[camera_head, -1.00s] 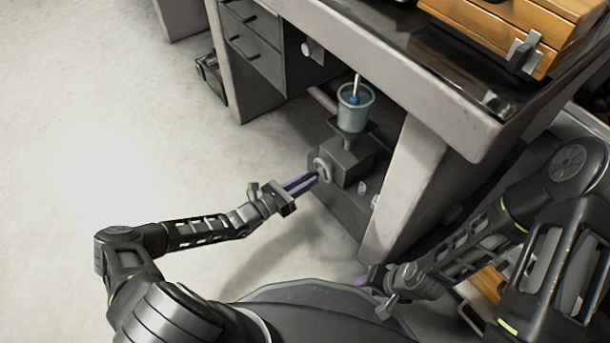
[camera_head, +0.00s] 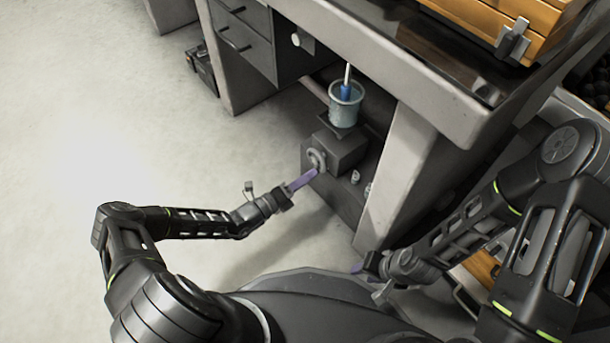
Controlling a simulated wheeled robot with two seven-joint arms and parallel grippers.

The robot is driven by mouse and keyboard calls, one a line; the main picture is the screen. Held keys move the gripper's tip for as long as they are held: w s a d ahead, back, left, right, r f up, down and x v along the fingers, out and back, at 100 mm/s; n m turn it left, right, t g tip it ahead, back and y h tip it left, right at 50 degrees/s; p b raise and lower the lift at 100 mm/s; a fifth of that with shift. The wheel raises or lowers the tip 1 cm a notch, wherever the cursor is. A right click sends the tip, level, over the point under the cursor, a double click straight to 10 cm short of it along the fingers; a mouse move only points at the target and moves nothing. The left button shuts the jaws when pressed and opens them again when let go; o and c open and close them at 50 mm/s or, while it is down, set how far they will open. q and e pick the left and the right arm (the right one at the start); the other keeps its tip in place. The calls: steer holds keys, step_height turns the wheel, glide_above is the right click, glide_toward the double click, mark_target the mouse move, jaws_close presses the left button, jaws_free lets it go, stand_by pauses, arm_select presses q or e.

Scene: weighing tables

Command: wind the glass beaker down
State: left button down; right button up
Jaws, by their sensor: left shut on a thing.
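The glass beaker (camera_head: 344,112) stands upright on the small dark platform of a grey box-shaped lift (camera_head: 345,153) under the table. A thin white and blue rod (camera_head: 346,90) hangs from above with its lower end inside the beaker. A round grey knob (camera_head: 316,158) sits on the lift's near left face. My right gripper (camera_head: 358,268) is low, near the foot of the table's leg, away from the lift. Its fingers are small and partly hidden.
The table's thick top edge (camera_head: 430,95) overhangs the lift. A pale table leg (camera_head: 397,180) stands right of it, and a dark drawer unit (camera_head: 243,38) stands behind left. The floor at left is clear.

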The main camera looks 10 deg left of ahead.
arm_select(q)
steer(key=n, duration=0.3)
steer(key=shift+s+d+r+n, duration=0.25)
steer(key=shift+d+r+n, duration=0.1)
steer(key=shift+n, duration=0.05)
steer(key=shift+s+d+r+n, duration=0.1)
steer(key=shift+d+r+n, duration=0.1)
steer(key=shift+n, duration=0.65)
steer(key=shift+s+d+r+n, duration=0.1)
steer(key=shift+r+n, duration=0.1)
steer(key=shift+n, duration=0.65)
steer(key=c, duration=1.3)
jaws_free()
steer(key=shift+s+a, duration=0.1)
steer(key=shift+s, duration=0.05)
steer(key=p+v, duration=0.2)
steer(key=v, duration=0.5)
steer(key=shift+s+a, duration=0.15)
steer(key=shift+s, duration=0.05)
